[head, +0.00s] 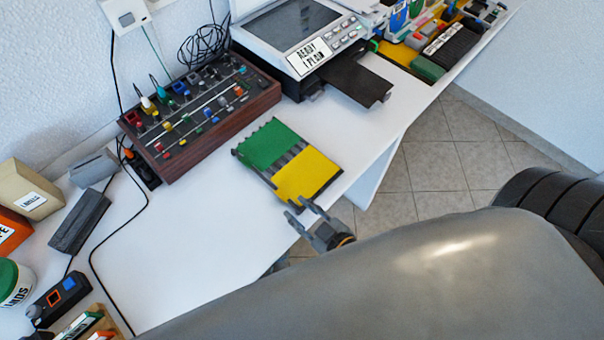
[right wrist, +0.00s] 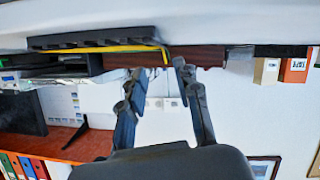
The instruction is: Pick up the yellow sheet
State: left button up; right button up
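The yellow sheet (head: 308,175) lies flat on a dark ribbed rack (head: 238,155), beside a green sheet (head: 272,145), near the front edge of the white table. In the right wrist view, which is upside down, the yellow sheet (right wrist: 110,49) shows as a thin edge along the dark rack (right wrist: 90,40). My right gripper (head: 301,209) is open and empty, just off the near corner of the yellow sheet, apart from it. Its two spread fingers (right wrist: 158,85) also show in the right wrist view, with nothing between them. My left gripper is not in view.
A wooden-sided mixer panel (head: 200,115) stands behind the rack. A printer (head: 300,40) with a dark tray (head: 345,78) stands to its right. Boxes (head: 28,190) and small items crowd the left end. The white table (head: 190,230) is bare left of the rack.

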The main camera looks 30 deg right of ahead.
aim_at(283, 199)
jog(key=x, duration=0.3)
jog(key=p+x, duration=0.1)
jog(key=shift+w+a+r, duration=0.15)
jog(key=shift+w+a, duration=0.25)
jog(key=shift+w+a+f, duration=0.1)
jog(key=shift+w+f, duration=0.15)
jog(key=shift+w, duration=0.1)
jog(key=shift+s, duration=0.1)
jog(key=shift+c, duration=0.2)
grip_shut()
